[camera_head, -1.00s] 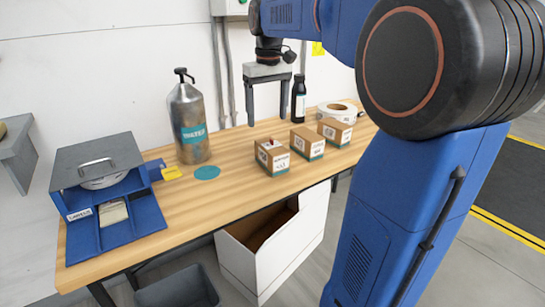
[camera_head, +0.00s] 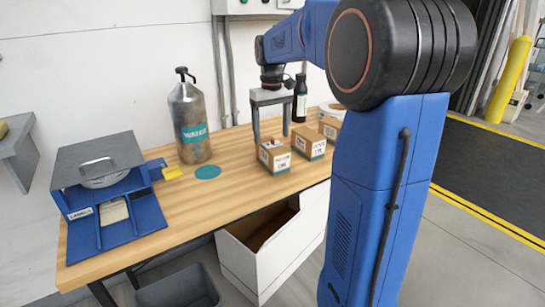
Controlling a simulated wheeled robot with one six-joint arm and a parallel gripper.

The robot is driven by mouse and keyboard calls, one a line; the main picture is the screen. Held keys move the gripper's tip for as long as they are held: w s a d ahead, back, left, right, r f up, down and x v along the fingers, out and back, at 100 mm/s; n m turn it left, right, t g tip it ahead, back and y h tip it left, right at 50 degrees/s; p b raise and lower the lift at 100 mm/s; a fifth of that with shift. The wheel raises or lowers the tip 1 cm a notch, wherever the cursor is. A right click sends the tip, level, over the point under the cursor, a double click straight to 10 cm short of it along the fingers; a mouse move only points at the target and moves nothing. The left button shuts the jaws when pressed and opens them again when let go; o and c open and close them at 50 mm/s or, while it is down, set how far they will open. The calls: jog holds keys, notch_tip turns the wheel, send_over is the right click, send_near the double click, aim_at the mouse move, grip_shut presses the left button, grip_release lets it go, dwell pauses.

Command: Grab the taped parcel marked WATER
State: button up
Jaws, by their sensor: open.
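The left one has a small red mark on top. My gripper (camera_head: 272,138) is open, fingers pointing down, above and just behind the left parcel in the picture. It appears empty; whether its fingertips are at parcel height is unclear.
A metal sprayer bottle (camera_head: 186,110) with a teal label reading WATER stands left, beside a teal disc (camera_head: 208,172). A blue label dispenser (camera_head: 115,205) is at far left. A black bottle (camera_head: 300,100) stands behind the parcels. A white bin (camera_head: 262,262) is below the bench.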

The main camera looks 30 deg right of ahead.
aim_at(273, 144)
jog(key=shift+w+d+f, duration=0.1)
jog(key=shift+d+f, duration=0.05)
jog(key=shift+f, duration=1.75)
jog(key=shift+d+f, duration=0.1)
jog(key=shift+f, duration=1.8)
jog(key=c, duration=1.4)
